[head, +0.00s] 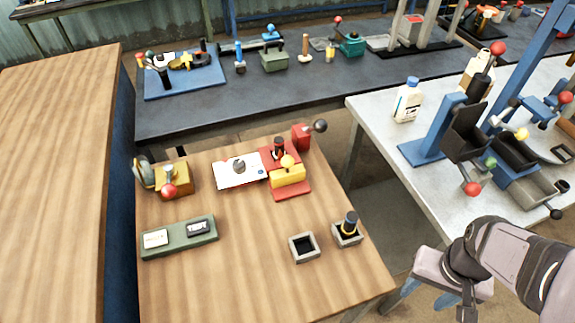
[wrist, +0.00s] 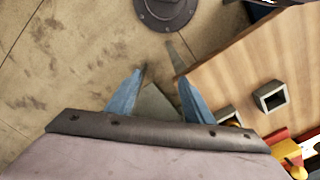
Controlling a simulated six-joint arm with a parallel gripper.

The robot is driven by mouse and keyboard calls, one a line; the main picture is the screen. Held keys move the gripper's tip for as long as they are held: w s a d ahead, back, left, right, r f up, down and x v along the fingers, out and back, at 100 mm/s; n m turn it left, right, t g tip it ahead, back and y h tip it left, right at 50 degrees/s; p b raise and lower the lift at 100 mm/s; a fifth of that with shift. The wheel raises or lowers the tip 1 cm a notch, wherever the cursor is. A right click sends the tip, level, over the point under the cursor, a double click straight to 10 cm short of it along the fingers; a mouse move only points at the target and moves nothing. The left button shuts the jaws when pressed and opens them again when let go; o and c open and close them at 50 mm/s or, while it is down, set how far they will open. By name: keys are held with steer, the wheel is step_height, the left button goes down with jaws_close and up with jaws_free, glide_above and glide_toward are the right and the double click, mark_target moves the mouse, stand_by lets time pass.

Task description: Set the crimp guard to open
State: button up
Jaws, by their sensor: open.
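A red device with a yellow block and a yellow knob (head: 288,174) stands at the back right of the small wooden table. It looks like the crimp station, but I cannot tell for certain which part is the guard or how it is set. A red and yellow piece (wrist: 290,150) shows cut off at the lower right of the wrist view. My gripper (head: 438,298) is at the lower right of the head view, off the table's right edge and well apart from the device. In the wrist view its two blue fingers (wrist: 158,62) are spread and empty, over the floor.
On the wooden table (head: 225,285) are a yellow clamp-like device (head: 173,178), a white plate with a knob (head: 226,174), a green label block (head: 180,237) and two square sockets (head: 304,246), one holding a dark plug (head: 350,223). A grey bench (head: 385,143) with tall blue equipment stands right.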

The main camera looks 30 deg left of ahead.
steer(key=w+a+m+y+b, duration=0.1)
steer(key=a, duration=0.2)
steer(key=w+a+m+g+y+b, duration=0.1)
steer(key=a+b, duration=0.1)
steer(key=a, duration=0.2)
steer(key=w+a+f+m+g+y+b, duration=0.1)
steer(key=w+a+y, duration=0.1)
steer(key=a, duration=0.2)
steer(key=shift+w+f+b, duration=0.1)
steer(key=shift+b, duration=0.25)
steer(key=w+a+r+m+g+y+b, duration=0.2)
steer(key=w+a+m+y+b, duration=0.3)
steer(key=a, duration=0.8)
steer(key=m+y+b, duration=0.5)
steer(key=m+y, duration=0.3)
steer(key=m, duration=0.1)
glide_toward(288, 162)
steer(key=a+f, duration=0.2)
steer(key=shift+s+a, duration=0.15)
steer(key=shift+a, duration=0.25)
steer(key=shift+w+a+m+t+y, duration=0.2)
steer(key=shift+w+m+t+y, duration=0.1)
steer(key=shift+m, duration=0.2)
steer(key=shift+a+r, duration=0.1)
